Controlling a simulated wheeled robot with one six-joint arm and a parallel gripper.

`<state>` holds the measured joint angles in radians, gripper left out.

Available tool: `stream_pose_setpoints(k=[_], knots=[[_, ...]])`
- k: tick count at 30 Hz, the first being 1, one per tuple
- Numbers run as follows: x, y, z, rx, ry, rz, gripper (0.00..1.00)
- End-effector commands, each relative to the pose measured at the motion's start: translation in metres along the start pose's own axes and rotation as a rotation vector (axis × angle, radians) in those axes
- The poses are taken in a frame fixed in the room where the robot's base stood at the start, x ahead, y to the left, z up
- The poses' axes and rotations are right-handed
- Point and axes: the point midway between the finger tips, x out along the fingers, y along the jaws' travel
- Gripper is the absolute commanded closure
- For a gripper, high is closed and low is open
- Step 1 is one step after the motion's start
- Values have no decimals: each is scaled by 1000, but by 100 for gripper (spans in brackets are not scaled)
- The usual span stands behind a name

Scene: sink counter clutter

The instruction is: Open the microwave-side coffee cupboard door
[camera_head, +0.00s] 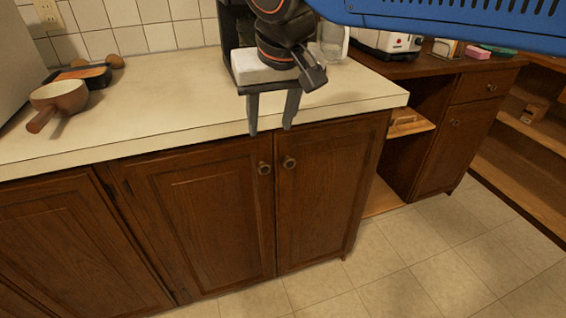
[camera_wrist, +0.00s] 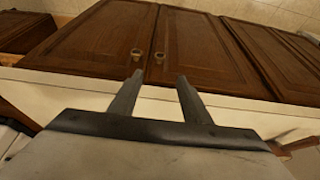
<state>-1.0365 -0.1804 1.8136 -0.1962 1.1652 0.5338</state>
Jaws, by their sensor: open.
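Two brown wooden cupboard doors, a left door (camera_head: 205,220) and a narrower right door (camera_head: 325,200), are shut under the counter. Their round knobs, left (camera_head: 264,168) and right (camera_head: 289,162), sit near the meeting edges. Which door is the coffee cupboard's I cannot tell. My gripper (camera_head: 270,127) points down at the counter's front edge, open and empty, above both knobs and apart from them. The wrist view shows the scene upside down, with my gripper (camera_wrist: 160,78) before the left door's knob (camera_wrist: 159,56) and right door's knob (camera_wrist: 136,52).
The pale countertop (camera_head: 160,105) juts over the doors. A brown-handled bowl (camera_head: 60,98) stands at its left. A dark appliance is partly hidden behind my arm. An open shelf (camera_head: 405,125) and another cupboard (camera_head: 455,140) are at the right. The tiled floor (camera_head: 410,250) is clear.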

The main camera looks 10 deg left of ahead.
Motion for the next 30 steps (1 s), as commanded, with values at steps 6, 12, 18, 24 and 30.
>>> stream_pose_setpoints(k=[6, 12, 18, 24, 30], knots=[[17, -1, 0, -1, -2, 1, 56], [52, -1, 0, -1, -3, 1, 56], [87, -1, 0, 0, -2, 1, 56], [122, -1, 0, -1, -2, 1, 56], [152, -1, 0, -1, -1, 1, 56]])
